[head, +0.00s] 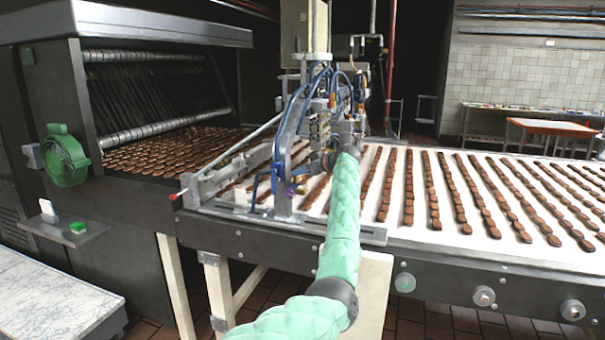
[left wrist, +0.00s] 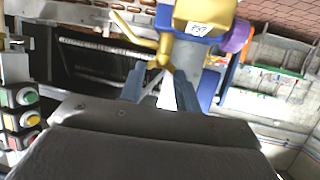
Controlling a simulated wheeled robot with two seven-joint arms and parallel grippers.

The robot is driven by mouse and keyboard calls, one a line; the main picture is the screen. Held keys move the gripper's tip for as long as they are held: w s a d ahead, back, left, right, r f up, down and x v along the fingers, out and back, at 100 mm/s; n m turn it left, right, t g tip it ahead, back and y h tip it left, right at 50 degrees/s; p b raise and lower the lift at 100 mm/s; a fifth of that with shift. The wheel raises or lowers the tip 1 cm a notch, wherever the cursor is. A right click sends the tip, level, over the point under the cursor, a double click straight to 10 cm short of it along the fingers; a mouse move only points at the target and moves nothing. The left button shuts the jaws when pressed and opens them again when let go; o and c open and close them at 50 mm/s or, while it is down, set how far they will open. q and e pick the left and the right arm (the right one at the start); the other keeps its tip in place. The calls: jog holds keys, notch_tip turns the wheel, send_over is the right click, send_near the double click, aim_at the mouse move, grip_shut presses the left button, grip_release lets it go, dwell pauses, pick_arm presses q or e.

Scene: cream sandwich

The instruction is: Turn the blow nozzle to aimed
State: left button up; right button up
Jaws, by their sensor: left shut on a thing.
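My left arm, in a mint padded sleeve, reaches up to the machine head over the conveyor in the head view. My left gripper (head: 318,164) is at the cluster of blue hoses and fittings there, and its fingertips are hard to make out. In the left wrist view my left gripper (left wrist: 160,78) has its two fingers either side of the lower end of a yellow bent piece (left wrist: 164,52), apparently the blow nozzle, and is shut on it. Above it is a yellow body with a white label (left wrist: 199,29). In the head view the nozzle cannot be told apart. My right gripper is not in view.
A purple knob (left wrist: 236,38) sits right of the yellow body. Green, yellow and red push buttons (left wrist: 28,118) stand at the left. Rows of brown biscuits lie on the white conveyor (head: 450,235). A dark oven-like machine (head: 130,190) stands left. Hoses crowd the gripper.

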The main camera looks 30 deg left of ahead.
pick_arm(q)
jog(key=shift+s+r+m+t, duration=0.15)
jog(key=shift+s+m+t, duration=0.05)
jog(key=shift+m+t, duration=1.1)
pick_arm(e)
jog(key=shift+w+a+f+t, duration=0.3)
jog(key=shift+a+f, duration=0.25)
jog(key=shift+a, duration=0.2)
